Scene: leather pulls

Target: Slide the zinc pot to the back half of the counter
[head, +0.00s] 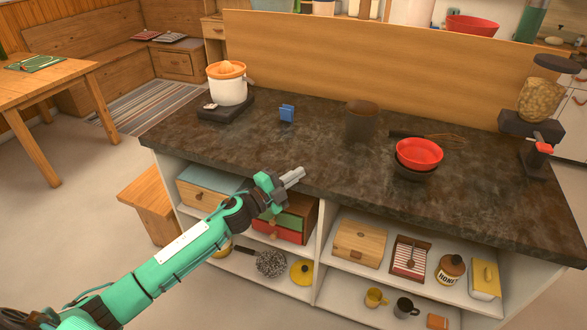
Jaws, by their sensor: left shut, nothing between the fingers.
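A dark, brownish-grey cylindrical pot (362,121) stands upright on the dark stone counter (300,140), towards its back and near the wooden back panel. It is the only thing here that looks like the zinc pot. My left gripper (298,174) is shut and empty. In the picture it shows at the counter's front edge, below and left of the pot and clearly apart from it. Whether it touches the edge I cannot tell. My right gripper is not in view.
A red bowl (419,152) sits in a dark bowl right of the pot, with a whisk (440,138) behind. A blue object (287,113) and a white-orange juicer (228,84) stand left. The wooden panel (400,75) bounds the back. The counter's front middle is clear.

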